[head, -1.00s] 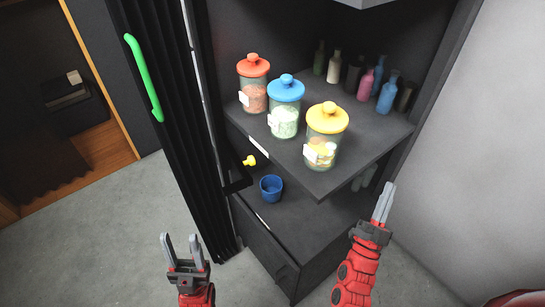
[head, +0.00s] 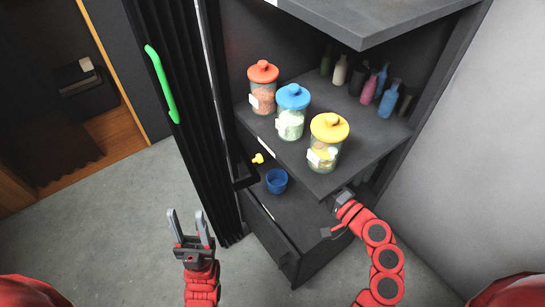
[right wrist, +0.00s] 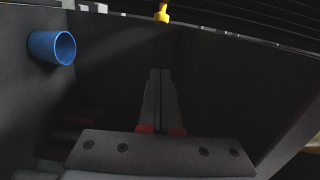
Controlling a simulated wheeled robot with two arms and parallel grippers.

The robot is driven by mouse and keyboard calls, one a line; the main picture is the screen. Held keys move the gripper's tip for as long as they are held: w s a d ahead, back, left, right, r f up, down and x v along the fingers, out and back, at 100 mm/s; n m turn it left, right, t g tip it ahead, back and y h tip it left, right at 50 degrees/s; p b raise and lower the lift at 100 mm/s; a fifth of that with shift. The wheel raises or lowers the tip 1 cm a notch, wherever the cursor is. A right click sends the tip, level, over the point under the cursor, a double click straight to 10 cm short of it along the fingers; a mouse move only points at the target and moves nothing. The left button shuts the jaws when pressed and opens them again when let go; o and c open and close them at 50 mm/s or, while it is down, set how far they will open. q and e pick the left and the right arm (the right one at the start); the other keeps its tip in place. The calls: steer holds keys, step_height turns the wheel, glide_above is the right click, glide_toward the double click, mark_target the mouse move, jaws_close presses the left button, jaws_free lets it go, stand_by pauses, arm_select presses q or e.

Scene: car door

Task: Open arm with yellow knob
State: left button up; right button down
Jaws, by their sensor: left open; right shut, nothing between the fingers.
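The yellow knob (head: 258,158) is small and sits inside the dark cabinet, below the shelf with jars, near the black folding door. It also shows at the top of the right wrist view (right wrist: 162,12). A dark bar lies near it; I cannot tell how they join. My right arm reaches in below the shelf from the right. Its fingers (right wrist: 159,76) are shut and empty in the right wrist view, apart from the knob; their tips are hard to make out in the head view. My left gripper (head: 188,217) is open and empty, in front of the door.
A blue cup (head: 277,180) stands in the lower compartment, left of my right fingers. Red, blue and yellow-lidded jars (head: 327,142) stand on the shelf (head: 350,165) above. The black folding door (head: 165,130) has a green handle (head: 162,85). The wall is close on the right.

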mark_target(261, 161)
steer(key=w+a+p, duration=0.3)
steer(key=w+a, duration=0.2)
steer(key=a, duration=0.4)
steer(key=shift+w+a+f, duration=0.3)
steer(key=shift+w+a, duration=0.1)
steer(key=s+a+m+t+h+p, duration=0.1)
steer(key=s+a+h, duration=0.1)
steer(key=shift+r+m+t+h, duration=0.1)
steer(key=shift+m+t+h, duration=0.2)
steer(key=shift+m+t, duration=0.1)
